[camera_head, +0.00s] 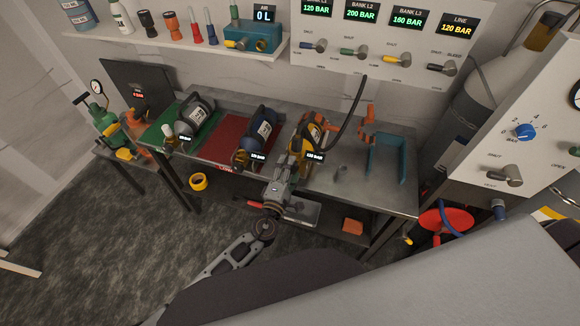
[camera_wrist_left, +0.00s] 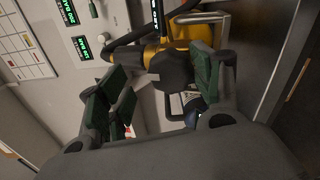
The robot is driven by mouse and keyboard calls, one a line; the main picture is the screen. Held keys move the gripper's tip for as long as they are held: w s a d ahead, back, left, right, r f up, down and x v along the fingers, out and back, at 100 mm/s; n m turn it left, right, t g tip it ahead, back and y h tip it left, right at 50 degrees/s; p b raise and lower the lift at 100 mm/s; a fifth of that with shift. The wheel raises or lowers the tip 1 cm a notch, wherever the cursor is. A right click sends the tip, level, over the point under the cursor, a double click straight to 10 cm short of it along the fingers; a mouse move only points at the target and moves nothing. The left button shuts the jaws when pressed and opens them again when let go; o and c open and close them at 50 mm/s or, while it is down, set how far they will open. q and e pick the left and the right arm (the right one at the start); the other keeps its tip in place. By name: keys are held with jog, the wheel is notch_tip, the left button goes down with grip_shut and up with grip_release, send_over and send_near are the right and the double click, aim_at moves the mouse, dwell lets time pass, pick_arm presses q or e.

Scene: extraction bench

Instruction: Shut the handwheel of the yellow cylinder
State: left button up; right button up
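The yellow cylinder (camera_head: 316,130) lies on the bench, right of the other two cylinders, its valve end toward me. In the left wrist view its yellow valve part (camera_wrist_left: 185,36) shows behind a dark, many-sided handwheel (camera_wrist_left: 170,68). In the head view I cannot make out the handwheel near my gripper. My left gripper (camera_head: 285,175) is at the valve end of this cylinder. In the left wrist view its green-padded fingers (camera_wrist_left: 160,85) are open, with the handwheel between them, nearer the right finger. A clear gap shows on the left side; contact on the right cannot be told. My right gripper is not in view.
The blue cylinder (camera_head: 257,130) lies close to the left, and another cylinder (camera_head: 193,117) farther left. A black hose (camera_head: 352,112) arches from the yellow cylinder. A teal bracket (camera_head: 387,160) and orange clamp (camera_head: 367,125) stand right. A panel with several levers (camera_head: 385,30) hangs above.

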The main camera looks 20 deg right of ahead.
pick_arm(q)
jog(key=p+v, duration=0.2)
jog(key=v, duration=1.3)
jog(key=shift+p, duration=0.35)
dwell(1.7)
jog(key=shift+a, duration=0.1)
jog(key=shift+r, duration=0.1)
dwell(0.6)
